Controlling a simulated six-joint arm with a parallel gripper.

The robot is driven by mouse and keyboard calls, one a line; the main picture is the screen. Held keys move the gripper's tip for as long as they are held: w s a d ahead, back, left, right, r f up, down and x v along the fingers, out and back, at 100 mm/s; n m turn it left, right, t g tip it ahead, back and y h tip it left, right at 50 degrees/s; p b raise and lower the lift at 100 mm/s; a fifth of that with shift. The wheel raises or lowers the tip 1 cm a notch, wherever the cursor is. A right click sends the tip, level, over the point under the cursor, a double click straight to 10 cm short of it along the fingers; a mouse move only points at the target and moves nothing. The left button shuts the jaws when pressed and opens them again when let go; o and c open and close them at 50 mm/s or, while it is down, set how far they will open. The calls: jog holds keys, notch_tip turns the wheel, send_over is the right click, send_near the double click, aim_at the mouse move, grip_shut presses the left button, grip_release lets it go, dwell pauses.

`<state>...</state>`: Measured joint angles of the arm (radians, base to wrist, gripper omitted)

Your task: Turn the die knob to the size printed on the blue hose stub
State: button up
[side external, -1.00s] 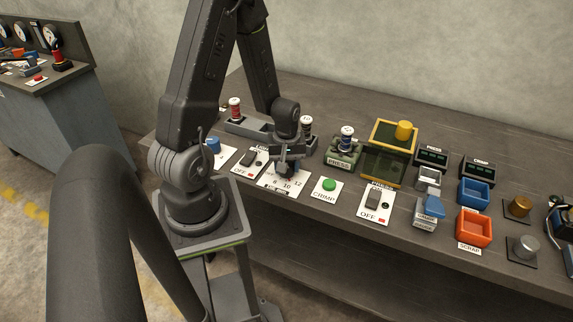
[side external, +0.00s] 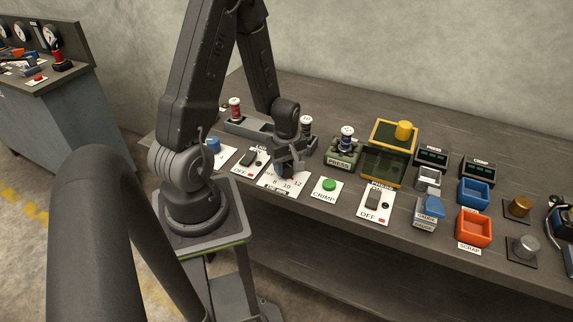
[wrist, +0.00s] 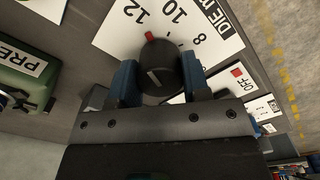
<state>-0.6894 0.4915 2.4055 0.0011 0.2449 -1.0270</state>
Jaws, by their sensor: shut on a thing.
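The die knob (wrist: 160,62) is a black round knob on a white card (wrist: 215,22) marked 8, 10 and 12. A red mark at its rim lies between 10 and 12, nearer 12. My gripper (wrist: 158,76) is shut on the knob, one blue finger on each side. In the side view my gripper (side external: 288,172) is down at the dial card (side external: 283,186) and hides the knob.
A green CRIMP button (side external: 329,185) and an OFF switch card (side external: 374,206) lie right of the dial. Another switch card (side external: 250,162) is close on its left. A green press block (side external: 344,153) stands behind. Blue (side external: 474,192) and orange (side external: 473,228) bins are farther right.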

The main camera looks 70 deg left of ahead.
aim_at(287, 164)
jog(key=o, duration=0.9)
jog(key=shift+o, duration=0.2)
jog(key=shift+r, duration=0.1)
notch_tip(287, 164, up, 14)
dwell(0.4)
jog(key=s+d+r+m+t, duration=0.2)
jog(key=d+r+m, duration=0.5)
jog(key=d+m, duration=0.2)
jog(key=s+d+r+m+t, duration=0.2)
jog(key=d+r+m, duration=0.4)
jog(key=d+m, duration=0.4)
jog(key=shift+s+r+m+t, duration=0.25)
jog(key=shift+r+m+t, duration=0.1)
jog(key=shift+t, duration=0.45)
